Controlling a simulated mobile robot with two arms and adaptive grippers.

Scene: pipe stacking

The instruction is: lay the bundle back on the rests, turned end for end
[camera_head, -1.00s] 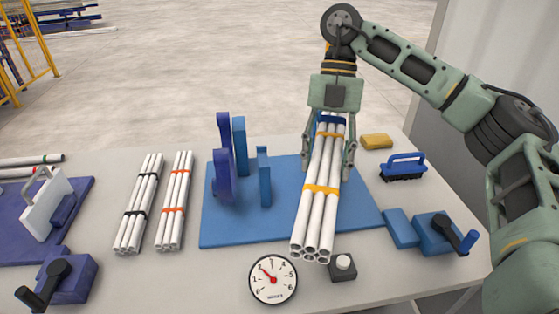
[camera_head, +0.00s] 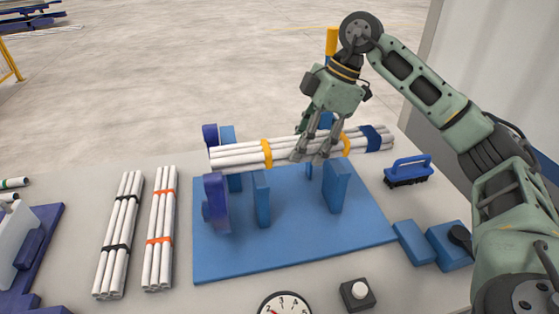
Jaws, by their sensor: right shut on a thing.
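My right gripper (camera_head: 312,156) is shut on the bundle (camera_head: 240,156) of white pipes near its middle. The bundle has two yellow bands and a blue band (camera_head: 375,138) at its right end. It lies roughly level, crosswise above the blue base plate (camera_head: 290,252). Its left end is between the two purple end pieces (camera_head: 216,203). Blue rests stand below and around it, including a front left one (camera_head: 261,198) and a front right one (camera_head: 337,185). I cannot tell whether the pipes touch the rests. My left gripper is not in view.
Two more pipe bundles lie on the table at left, one with black bands (camera_head: 119,232) and one with orange bands (camera_head: 160,228). A blue brush (camera_head: 408,172) is at right. A button box (camera_head: 357,293) and a gauge (camera_head: 284,304) are in front.

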